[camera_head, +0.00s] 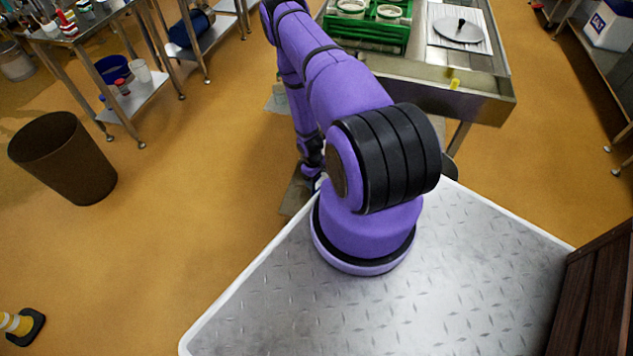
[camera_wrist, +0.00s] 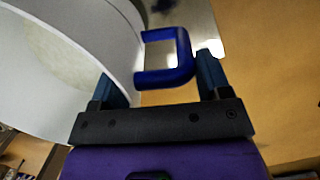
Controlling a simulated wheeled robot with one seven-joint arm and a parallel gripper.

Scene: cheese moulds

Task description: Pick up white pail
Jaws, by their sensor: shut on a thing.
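The white pail (camera_wrist: 108,40) fills the upper left of the wrist view, tilted in the picture and cut off by the frame edge. A blue C-shaped handle (camera_wrist: 185,55) juts from its side. My gripper (camera_wrist: 158,70) is shut on the pail at this handle, with one dark blue finger beside the pail wall and the other past the handle's outer side. The pail's underside is hidden. In the head view my purple arm hides most of the gripper area, and I cannot make out the held pail there.
A steel table (camera_head: 480,101) with a green crate (camera_head: 366,32) stands ahead. A brown bin (camera_head: 63,158) stands on the floor at left, near a steel shelf unit (camera_head: 137,105). Open floor lies between.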

